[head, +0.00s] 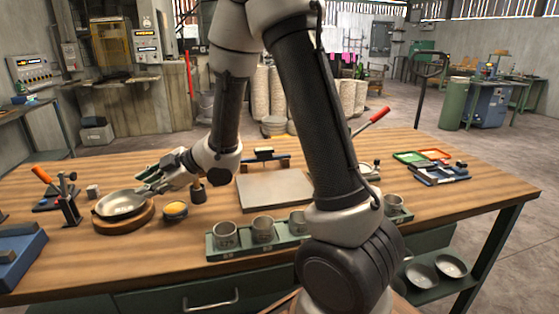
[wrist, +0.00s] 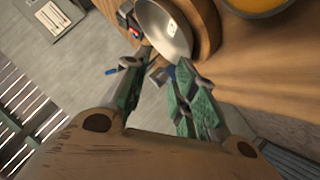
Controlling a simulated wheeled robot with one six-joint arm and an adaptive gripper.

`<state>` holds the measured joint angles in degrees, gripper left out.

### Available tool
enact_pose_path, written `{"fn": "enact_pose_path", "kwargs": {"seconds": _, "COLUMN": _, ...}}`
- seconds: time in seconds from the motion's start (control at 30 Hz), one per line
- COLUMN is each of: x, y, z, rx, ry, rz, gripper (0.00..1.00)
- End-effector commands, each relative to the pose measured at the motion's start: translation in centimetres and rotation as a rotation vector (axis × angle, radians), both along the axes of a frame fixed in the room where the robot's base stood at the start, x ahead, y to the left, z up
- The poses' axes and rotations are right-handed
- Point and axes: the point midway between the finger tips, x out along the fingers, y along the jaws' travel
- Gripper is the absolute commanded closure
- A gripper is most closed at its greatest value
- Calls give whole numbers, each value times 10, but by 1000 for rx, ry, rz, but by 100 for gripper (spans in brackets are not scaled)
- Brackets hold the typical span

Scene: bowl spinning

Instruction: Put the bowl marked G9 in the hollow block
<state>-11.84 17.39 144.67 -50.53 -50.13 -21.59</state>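A shallow grey metal bowl (head: 121,203) is at the left of the table, at the top of a round wooden block (head: 124,222). Whether it is fully seated in the block I cannot tell. In the wrist view the bowl (wrist: 160,27) has a small pale label inside, too small to read, and the block (wrist: 206,27) curves beside it. My gripper (head: 148,184) is at the bowl's right rim. In the wrist view my gripper (wrist: 165,60) has its green fingers apart, with the rim just beyond or between the tips; contact is unclear.
A small dark pot with yellow contents (head: 175,210) stands right of the block. A grey plate (head: 274,190) and a green tray (head: 212,250) with several metal cups are further right. Two bowls (head: 421,276) sit on a lower shelf.

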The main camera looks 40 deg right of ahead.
Motion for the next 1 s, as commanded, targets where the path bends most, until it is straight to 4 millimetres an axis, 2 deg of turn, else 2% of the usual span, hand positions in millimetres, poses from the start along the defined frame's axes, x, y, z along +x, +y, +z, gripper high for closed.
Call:
{"fn": "enact_pose_path", "kwargs": {"seconds": 0.03, "x": 8, "y": -25, "z": 19, "rx": -39, "ry": -4, "rz": -90, "gripper": 73}}
{"fn": "enact_pose_path", "kwargs": {"seconds": 0.07, "x": 12, "y": -45, "z": 29, "rx": -68, "ry": 6, "rz": -161, "gripper": 73}}
{"fn": "enact_pose_path", "kwargs": {"seconds": 0.1, "x": 14, "y": -75, "z": 43, "rx": -101, "ry": 26, "rz": -270, "gripper": 73}}
{"fn": "enact_pose_path", "kwargs": {"seconds": 0.17, "x": 7, "y": -124, "z": 65, "rx": -140, "ry": 74, "rz": -446, "gripper": 73}}
{"fn": "enact_pose_path", "kwargs": {"seconds": 0.2, "x": -4, "y": -155, "z": 79, "rx": -152, "ry": 116, "rz": -565, "gripper": 73}}
{"fn": "enact_pose_path", "kwargs": {"seconds": 0.27, "x": -30, "y": -198, "z": 96, "rx": -153, "ry": 191, "rz": -736, "gripper": 73}}
{"fn": "enact_pose_path", "kwargs": {"seconds": 0.3, "x": -52, "y": -222, "z": 105, "rx": -143, "ry": 249, "rz": -844, "gripper": 73}}
{"fn": "enact_pose_path", "kwargs": {"seconds": 0.37, "x": -92, "y": -252, "z": 115, "rx": -113, "ry": 346, "rz": -992, "gripper": 73}}
{"fn": "enact_pose_path", "kwargs": {"seconds": 0.4, "x": -120, "y": -265, "z": 119, "rx": -86, "ry": 416, "rz": -1077, "gripper": 73}}
{"fn": "enact_pose_path", "kwargs": {"seconds": 0.5, "x": -190, "y": -281, "z": 123, "rx": -14, "ry": 589, "rz": -1234, "gripper": 73}}
{"fn": "enact_pose_path", "kwargs": {"seconds": 0.6, "x": -244, "y": -281, "z": 121, "rx": 45, "ry": 733, "rz": -1320, "gripper": 73}}
{"fn": "enact_pose_path", "kwargs": {"seconds": 0.7, "x": -278, "y": -275, "z": 119, "rx": 79, "ry": 830, "rz": -1358, "gripper": 73}}
{"fn": "enact_pose_path", "kwargs": {"seconds": 0.8, "x": -293, "y": -271, "z": 117, "rx": 93, "ry": 877, "rz": -1372, "gripper": 73}}
{"fn": "enact_pose_path", "kwargs": {"seconds": 1.0, "x": -296, "y": -271, "z": 116, "rx": 93, "ry": 886, "rz": -1373, "gripper": 73}}
